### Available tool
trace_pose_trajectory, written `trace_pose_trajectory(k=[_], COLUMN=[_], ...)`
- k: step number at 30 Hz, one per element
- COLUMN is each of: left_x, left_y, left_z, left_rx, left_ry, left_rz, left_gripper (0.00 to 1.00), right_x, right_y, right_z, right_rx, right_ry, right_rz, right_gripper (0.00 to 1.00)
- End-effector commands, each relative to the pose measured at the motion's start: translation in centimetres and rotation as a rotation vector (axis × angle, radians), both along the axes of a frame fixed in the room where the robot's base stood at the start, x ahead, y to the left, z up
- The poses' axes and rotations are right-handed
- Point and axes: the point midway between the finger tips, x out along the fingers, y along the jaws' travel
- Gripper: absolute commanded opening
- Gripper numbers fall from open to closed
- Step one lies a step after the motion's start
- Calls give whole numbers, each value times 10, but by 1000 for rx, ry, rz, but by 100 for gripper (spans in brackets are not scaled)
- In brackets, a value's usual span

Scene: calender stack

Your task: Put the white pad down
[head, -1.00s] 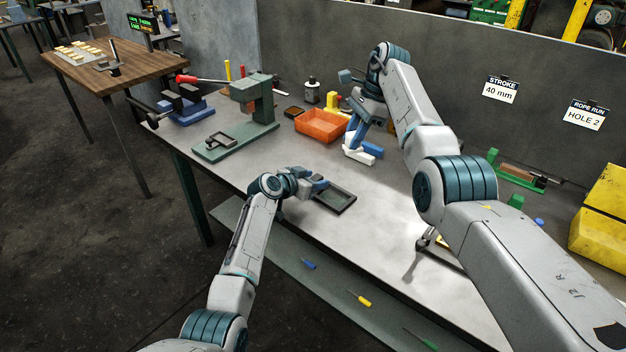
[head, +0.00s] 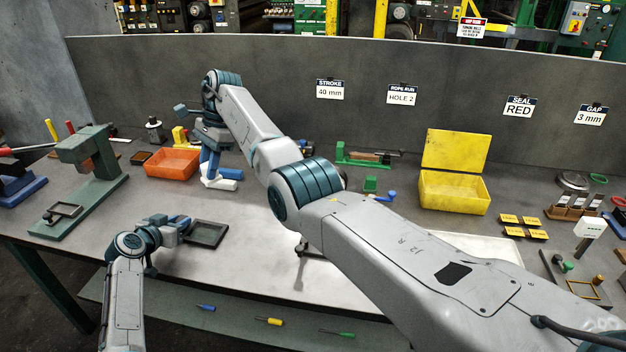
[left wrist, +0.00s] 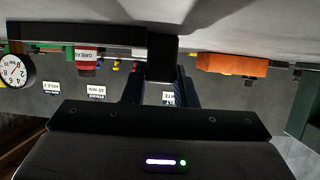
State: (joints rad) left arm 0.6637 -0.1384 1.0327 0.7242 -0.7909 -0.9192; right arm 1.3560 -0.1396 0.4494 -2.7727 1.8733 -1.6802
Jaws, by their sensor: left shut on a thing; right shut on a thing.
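The white pad (head: 226,183) is low over the back of the grey bench in the head view, beside the orange bin. My right gripper (head: 211,170) points down and is shut on it. I cannot tell whether the pad touches the bench top. My left gripper (head: 182,224) is at the front left of the bench, shut on the short handle of a dark shallow tray (head: 206,234). The tray lies level, and its dark edge crosses the top of the upside-down left wrist view (left wrist: 85,35). Whether it rests on the bench is unclear.
The orange bin (head: 172,163) stands left of the right gripper. A green press (head: 90,165) is at the left. A yellow open box (head: 455,193) stands further right. The grey wall (head: 250,75) closes off the back. Bare bench shows in the middle front.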

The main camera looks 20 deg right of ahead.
Motion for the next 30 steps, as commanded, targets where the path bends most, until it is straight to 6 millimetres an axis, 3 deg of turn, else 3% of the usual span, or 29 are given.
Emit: trace_pose_trajectory(k=[5, 12, 21, 25, 30], left_x=[0, 0, 0, 0, 0], left_y=[0, 0, 0, 0, 0], left_z=[0, 0, -1, -1, -1], left_rx=[0, 0, 1, 1, 1], left_ry=[0, 0, 1, 1, 1], left_rz=[0, 0, 0, 0, 0], left_gripper=[0, 0, 0, 0, 0], right_x=[20, 42, 42, 38, 34], right_y=[-66, -192, -340, -380, -403], right_z=[-18, -46, -67, -70, -75], right_rx=[-12, -23, -14, -8, -2], right_ry=[7, 15, 7, 3, -1], right_rz=[-226, -669, -1153, -1282, -1361], right_gripper=[7, 7, 7, 7, 7])
